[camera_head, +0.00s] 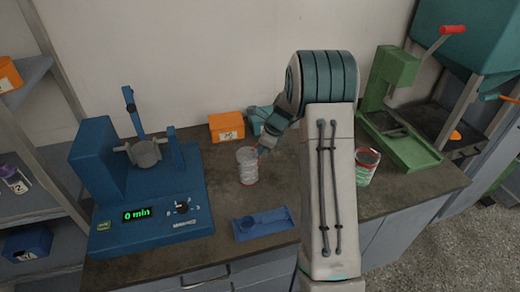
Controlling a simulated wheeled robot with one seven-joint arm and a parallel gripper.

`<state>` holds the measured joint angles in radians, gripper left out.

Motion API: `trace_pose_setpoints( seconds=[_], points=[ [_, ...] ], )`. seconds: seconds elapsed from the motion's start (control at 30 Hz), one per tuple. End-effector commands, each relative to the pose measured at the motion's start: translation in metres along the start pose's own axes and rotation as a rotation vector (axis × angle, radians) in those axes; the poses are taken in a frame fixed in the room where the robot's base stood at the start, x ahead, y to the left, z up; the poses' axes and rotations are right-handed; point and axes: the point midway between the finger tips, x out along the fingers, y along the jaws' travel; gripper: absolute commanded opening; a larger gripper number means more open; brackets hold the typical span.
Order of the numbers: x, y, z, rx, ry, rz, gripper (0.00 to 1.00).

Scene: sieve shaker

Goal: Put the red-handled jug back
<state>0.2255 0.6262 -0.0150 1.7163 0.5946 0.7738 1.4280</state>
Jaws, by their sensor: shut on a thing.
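A pale, see-through jug (247,169) stands at the middle of the dark worktop, or just above it; I cannot tell which. It looks upright and has a reddish line around its bottom. My gripper (261,148) is shut at its right side, where the handle would be. A small trace of red shows there, but the fingers hide most of the handle. A second container (366,167), with a red rim and greenish lower part, stands right of my arm. My arm may hide part of the worktop between the two.
A blue shaker machine (150,215) reading "0 min" stands left. A blue tray (263,224) lies in front of the jug. An orange box (227,127) stands behind it. A green stand (400,140) is at the right. Shelves (22,75) are far left. Bare worktop shows around the jug.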

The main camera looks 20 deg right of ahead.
Motion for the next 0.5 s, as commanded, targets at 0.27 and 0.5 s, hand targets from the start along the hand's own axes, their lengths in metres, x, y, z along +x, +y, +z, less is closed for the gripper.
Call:
trace_pose_setpoints(
  seconds=[0.27,0.5],
  points=[
    [0.001,-0.0002,0.0002,-0.001,-0.001,-0.001,0.0],
    [0.0016,-0.0001,-0.0002,-0.001,-0.001,-0.001,0.33]
  ],
)
